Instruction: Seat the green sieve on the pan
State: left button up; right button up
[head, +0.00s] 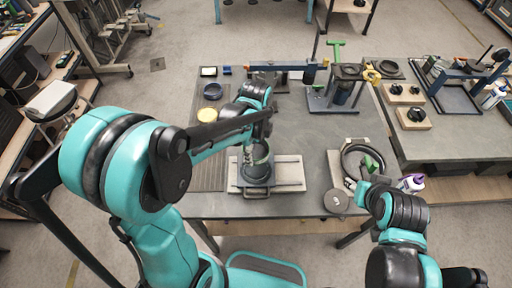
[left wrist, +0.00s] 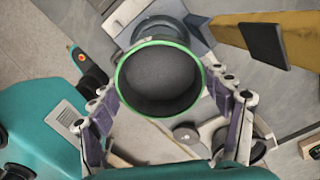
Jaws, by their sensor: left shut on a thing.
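The green sieve shows in the left wrist view as a green rim (left wrist: 122,72) around a dark grey round inside. In the head view part of its green rim (head: 266,157) shows under my left gripper (head: 257,150). The fingers of my left gripper (left wrist: 165,108) stand on both sides of the sieve, shut on it. A dark grey round pan (head: 257,178) is on a light board, just below the sieve; I cannot tell whether they touch. My right gripper (head: 360,185) is small beside a round black piece at the right; its fingers are unclear.
The light board (head: 290,173) has a handle at its front edge. A black ring on a pale stand (head: 345,160), with a green piece inside, is at the right. The table middle (head: 305,135) is clear.

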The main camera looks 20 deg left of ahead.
pick_arm(q)
jog(key=shift+f+b, duration=3)
jog(key=shift+f, duration=0.95)
jog(key=shift+f+b, duration=0.3)
jog(key=o, duration=1.3)
notch_tip(320, 180, up, 12)
